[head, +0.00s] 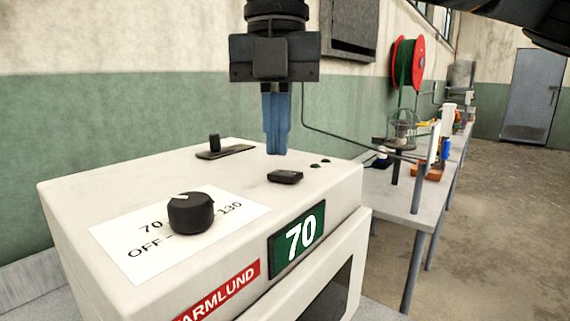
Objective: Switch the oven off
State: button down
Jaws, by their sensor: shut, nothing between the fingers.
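The white oven (120,195) stands in the foreground of the head view. On its top a black round knob (191,214) sits on a white label (125,257) marked OFF, 70 and 130. The knob's white mark lies at its far edge, between the 70 and 130 markings. A green display (297,238) on the front reads 70. My gripper (276,152) has blue fingers, points down and is shut and empty. It is above the oven top, behind and to the right of the knob, apart from it.
A black lever or slider (225,152) and a small black block (285,177) are on the oven top. Open floor lies farther right, before a grey door (532,95).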

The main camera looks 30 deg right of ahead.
aim_at(278, 172)
jog(key=shift+r+p, duration=1.1)
jog(key=shift+r, duration=1.3)
